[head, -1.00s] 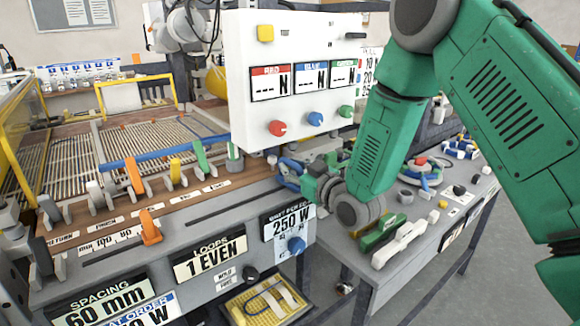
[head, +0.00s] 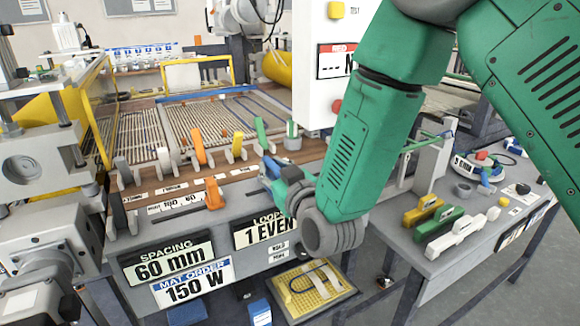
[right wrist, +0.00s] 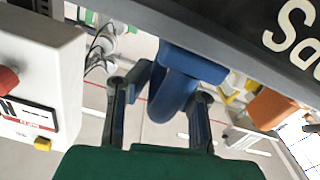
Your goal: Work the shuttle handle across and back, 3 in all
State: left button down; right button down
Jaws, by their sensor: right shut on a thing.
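My right gripper (head: 274,174) is over the front ledge of the mesh machine, its green arm coming down from the upper right. In the right wrist view, its two dark fingers stand either side of a curved blue handle (right wrist: 190,66), and they are shut on it. In the head view only a small part of the blue handle (head: 266,168) shows; the gripper and wrist cover the rest. An orange lever (head: 213,194) stands on the front ledge, left of the gripper. My left gripper is not in view.
The mesh bed (head: 165,125) lies behind orange, yellow and green levers. A white control panel (head: 318,95) hangs close behind my right arm. Signs read "60 mm" (head: 166,260) and "150 W" (head: 193,284). A side table at right holds a green block (head: 438,222) and small parts.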

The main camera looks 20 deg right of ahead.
jog(key=shift+a+r, duration=0.2)
jog(key=shift+a, duration=0.35)
jog(key=a, duration=0.3)
jog(key=shift+s+a+r, duration=0.1)
jog(key=shift+a+r, duration=0.05)
jog(key=shift+a, duration=0.5)
jog(key=shift+d, duration=0.45)
jog(key=c, duration=1.5)
grip_release()
jog(key=shift+d, duration=0.15)
jog(key=shift+s+a, duration=0.1)
jog(key=shift+a, duration=0.35)
jog(key=shift+s+f, duration=0.2)
jog(key=shift+s, duration=0.1)
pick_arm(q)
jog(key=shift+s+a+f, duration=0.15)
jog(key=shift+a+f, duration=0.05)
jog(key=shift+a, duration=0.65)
pick_arm(e)
jog(key=shift+s+d, duration=0.2)
jog(key=shift+s, duration=2.6)
jog(key=shift+s+d, duration=0.15)
jog(key=shift+s, duration=2.65)
